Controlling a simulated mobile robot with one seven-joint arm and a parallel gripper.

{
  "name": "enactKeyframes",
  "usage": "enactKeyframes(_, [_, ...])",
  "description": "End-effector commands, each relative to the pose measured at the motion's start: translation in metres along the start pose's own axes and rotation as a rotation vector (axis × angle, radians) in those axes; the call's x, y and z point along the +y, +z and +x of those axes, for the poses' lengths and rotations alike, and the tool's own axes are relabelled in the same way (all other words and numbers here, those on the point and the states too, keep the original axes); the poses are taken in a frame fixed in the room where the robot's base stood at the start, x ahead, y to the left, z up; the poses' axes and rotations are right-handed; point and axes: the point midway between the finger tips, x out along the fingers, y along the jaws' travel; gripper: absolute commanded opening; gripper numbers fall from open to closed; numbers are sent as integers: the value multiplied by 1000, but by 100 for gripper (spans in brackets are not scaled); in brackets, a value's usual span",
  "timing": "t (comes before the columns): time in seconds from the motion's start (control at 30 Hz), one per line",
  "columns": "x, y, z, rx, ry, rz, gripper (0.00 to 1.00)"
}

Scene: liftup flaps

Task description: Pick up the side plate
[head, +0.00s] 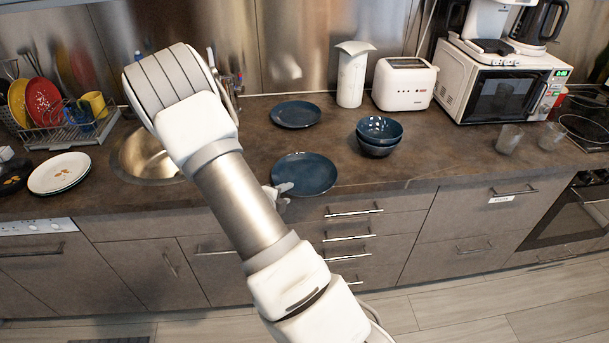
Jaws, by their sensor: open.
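Two dark blue plates lie on the brown counter. The nearer plate (308,174) is close to the counter's front edge; the other plate (296,114) lies farther back and looks a little smaller. I cannot tell for sure which is the side plate. My gripper (281,190) is partly hidden behind my own arm. Its pale fingers show at the left edge of the nearer plate, open; whether they touch the rim I cannot tell. Nothing is seen held.
Stacked blue bowls (379,134) stand right of the plates. A toaster (404,84) and a microwave (500,91) stand behind. Left are the sink (146,158), stacked white plates (60,173) and a dish rack (67,127). Two glasses (509,138) stand right. Counter between bowls and glasses is clear.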

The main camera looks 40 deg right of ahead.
Motion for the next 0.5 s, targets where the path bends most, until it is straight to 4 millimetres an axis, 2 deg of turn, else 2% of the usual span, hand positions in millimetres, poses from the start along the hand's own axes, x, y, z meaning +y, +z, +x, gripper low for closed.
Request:
enactKeyframes(0.13, [0, -1, 16, 1, 0, 0, 43])
enactKeyframes(0.4, [0, 0, 18, 1, 0, 0, 43])
enactKeyframes(0.5, [0, 0, 18, 0, 0, 0, 25])
